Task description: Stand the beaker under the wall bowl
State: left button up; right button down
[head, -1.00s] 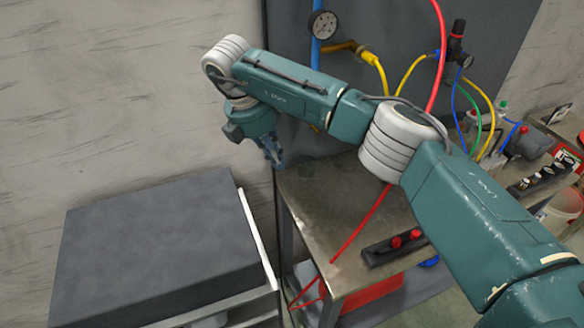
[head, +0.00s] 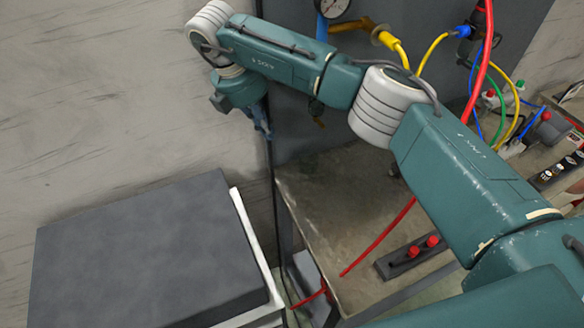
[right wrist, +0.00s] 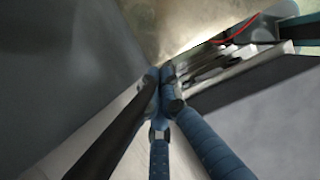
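I make out neither the beaker nor the wall bowl in either view. My right gripper (head: 263,130) hangs with its blue fingers pointing down, in front of the meeting of the pale wall and the dark grey panel, at upper left in the head view. In the right wrist view the fingers of my right gripper (right wrist: 165,83) run together at their tips, and nothing shows between them. My left gripper is not in view.
A worn metal-topped bench (head: 330,215) stands right of a dark grey box-like top (head: 150,255). A black strip with red knobs (head: 412,255) lies on the bench. A gauge (head: 333,6), yellow fittings (head: 385,38) and hoses cross the dark panel (head: 290,80). The bench's left part looks clear.

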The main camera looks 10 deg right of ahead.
notch_tip(320, 180, down, 3)
jog(key=b, duration=0.3)
pick_arm(q)
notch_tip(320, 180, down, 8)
jog(key=b, duration=0.4)
pick_arm(e)
jog(key=p, duration=0.2)
send_near(296, 175)
jog(key=f, duration=0.2)
jog(key=a+f, duration=0.2)
jog(key=f, duration=0.1)
jog(key=shift+s+f, duration=0.35)
jog(key=d, duration=0.1)
jog(key=d+p, duration=0.2)
jog(key=shift+w+d+f, duration=0.1)
jog(key=shift+w+f, duration=0.05)
jog(key=shift+w, duration=0.15)
jog(key=shift+w+d+f, duration=0.1)
jog(key=shift+d, duration=0.35)
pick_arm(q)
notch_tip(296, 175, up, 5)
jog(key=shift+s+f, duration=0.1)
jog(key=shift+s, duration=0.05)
